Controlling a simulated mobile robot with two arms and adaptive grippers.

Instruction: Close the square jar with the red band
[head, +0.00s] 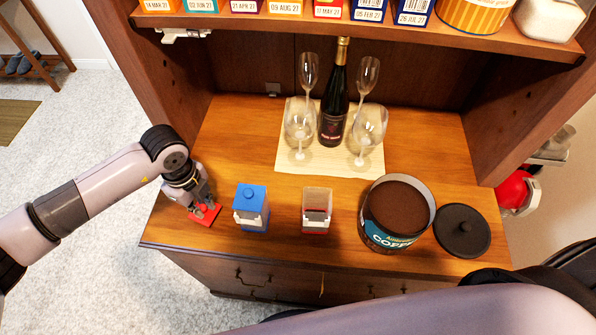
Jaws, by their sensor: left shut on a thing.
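The square jar with the red band (317,208) stands upright and open on the wooden counter, a little right of the middle. A flat red square lid (205,215) lies at the counter's left front. My left gripper (203,207) points down over it and is shut on the lid, probably at its knob; the fingers partly hide it. The lid is at or just above the counter; I cannot tell which. My right gripper is not in view.
A blue-lidded square jar (251,208) stands between my left gripper and the red-band jar. A coffee tin (388,235) without its lid and a black round lid (462,231) are at right. Behind, glasses and a bottle (334,110) stand on a mat (285,165). A shelf (440,42) overhangs.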

